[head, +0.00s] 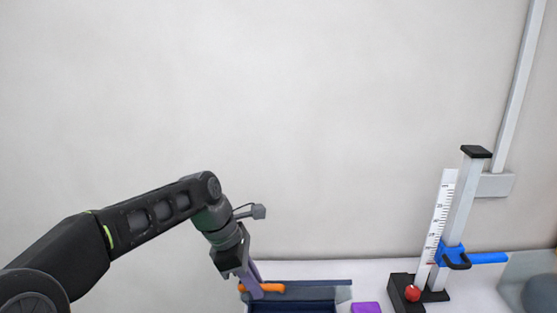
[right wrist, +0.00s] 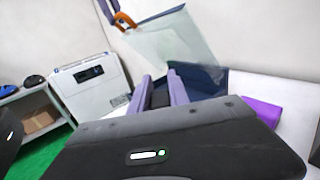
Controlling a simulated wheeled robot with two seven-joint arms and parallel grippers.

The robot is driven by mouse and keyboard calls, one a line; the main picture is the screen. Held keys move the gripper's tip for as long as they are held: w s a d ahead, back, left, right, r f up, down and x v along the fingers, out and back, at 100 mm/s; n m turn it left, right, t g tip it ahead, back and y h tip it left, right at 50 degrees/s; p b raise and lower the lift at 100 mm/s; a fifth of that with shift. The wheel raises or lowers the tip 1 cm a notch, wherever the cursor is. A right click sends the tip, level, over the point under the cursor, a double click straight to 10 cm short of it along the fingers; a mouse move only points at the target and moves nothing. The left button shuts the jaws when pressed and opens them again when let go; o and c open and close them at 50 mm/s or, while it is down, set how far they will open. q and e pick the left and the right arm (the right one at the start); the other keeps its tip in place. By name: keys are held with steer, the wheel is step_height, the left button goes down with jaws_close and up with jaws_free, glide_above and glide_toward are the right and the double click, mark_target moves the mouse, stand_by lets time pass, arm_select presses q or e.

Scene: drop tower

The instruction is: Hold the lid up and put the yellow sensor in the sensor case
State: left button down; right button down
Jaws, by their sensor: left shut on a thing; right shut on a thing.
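The dark blue sensor case (head: 320,282) is at the bottom of the head view, partly cut off; it also shows beyond my right fingers (right wrist: 208,80). Its see-through lid (right wrist: 165,48) is raised and tilted in the right wrist view. My left gripper (head: 256,290) is shut on the lid's orange handle (head: 272,288), which also shows in the right wrist view (right wrist: 126,20). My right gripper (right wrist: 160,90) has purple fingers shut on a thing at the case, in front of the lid. No yellow shows; the yellow sensor is hidden.
A purple block (head: 366,308) lies right of the case. The drop tower (head: 460,215) with its ruler, blue clamp (head: 452,256) and red ball (head: 412,293) stands further right. A white machine (right wrist: 92,85) and a shelf (right wrist: 32,115) show left in the wrist view.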

arm_select(q)
steer(key=shift+w+a+r, duration=0.1)
steer(key=shift+w+r, duration=0.25)
steer(key=shift+w, duration=0.3)
steer(key=shift+w+d+r, duration=0.1)
steer(key=shift+w+r, duration=0.2)
steer(key=shift+w, duration=0.35)
steer(key=shift+w+a+r, duration=0.1)
steer(key=shift+w+r, duration=0.25)
steer(key=shift+w, duration=0.3)
arm_select(e)
steer(key=shift+a, duration=0.15)
steer(key=s+a+f+n+g+y, duration=0.1)
steer(key=s+a+n+g, duration=0.2)
steer(key=a+g, duration=0.2)
steer(key=s+a+f+n+g+y, duration=0.1)
steer(key=s+a+n+g, duration=0.3)
steer(key=a, duration=0.7)
steer(key=shift+a+f+g+y, duration=0.3)
steer(key=shift+f+g+y, duration=0.05)
steer(key=shift+g+y, duration=0.4)
